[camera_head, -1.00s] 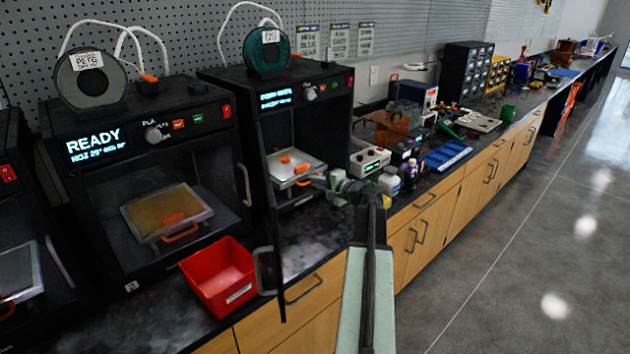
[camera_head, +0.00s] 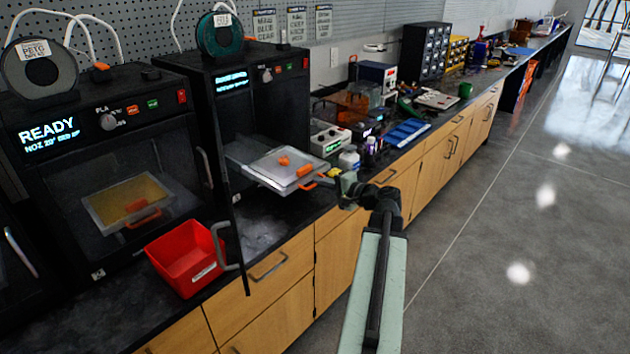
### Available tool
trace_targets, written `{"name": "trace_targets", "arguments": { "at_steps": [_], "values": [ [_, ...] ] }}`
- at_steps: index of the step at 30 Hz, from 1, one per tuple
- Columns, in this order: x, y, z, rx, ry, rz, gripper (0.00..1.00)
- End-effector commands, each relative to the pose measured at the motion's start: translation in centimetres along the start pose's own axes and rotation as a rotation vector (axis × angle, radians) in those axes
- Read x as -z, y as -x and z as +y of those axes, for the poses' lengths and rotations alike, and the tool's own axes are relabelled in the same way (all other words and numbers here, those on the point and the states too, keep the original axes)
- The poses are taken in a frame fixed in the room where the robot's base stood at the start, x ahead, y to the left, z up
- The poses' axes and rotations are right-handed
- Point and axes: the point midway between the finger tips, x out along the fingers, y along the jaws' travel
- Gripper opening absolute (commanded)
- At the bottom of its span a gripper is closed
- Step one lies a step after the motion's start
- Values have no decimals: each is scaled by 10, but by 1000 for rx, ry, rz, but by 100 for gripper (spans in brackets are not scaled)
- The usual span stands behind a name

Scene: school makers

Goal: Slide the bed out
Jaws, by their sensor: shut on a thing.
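The bed (camera_head: 282,171) is a flat light-grey plate with orange pieces on top and an orange handle (camera_head: 318,181) at its front right. It sticks out of the open front of the second printer (camera_head: 258,92), over the counter. The printer's door (camera_head: 222,180) stands open on the left. My gripper (camera_head: 338,180) is at the handle and shut on it. The fingertips are small and partly hidden by the wrist.
A red bin (camera_head: 188,258) stands on the counter left of the door. A closed printer reading READY (camera_head: 110,160) is at left. A power box (camera_head: 328,138) and small bottles (camera_head: 350,158) stand just right of the bed. The grey floor (camera_head: 500,240) is clear.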

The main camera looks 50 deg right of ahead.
Motion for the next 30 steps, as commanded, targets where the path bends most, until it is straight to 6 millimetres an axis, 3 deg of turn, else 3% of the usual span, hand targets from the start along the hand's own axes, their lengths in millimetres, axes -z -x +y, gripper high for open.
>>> {"name": "trace_targets", "arguments": {
  "at_steps": [15,16,18,26,30],
  "values": [
    [2,11,4,-5,1,4,0],
    [2,11,4,-5,1,4,14],
    [2,11,4,-5,1,3,31],
    [2,10,3,-2,0,4,31],
    [2,22,2,-1,-1,5,31]
  ]
}}
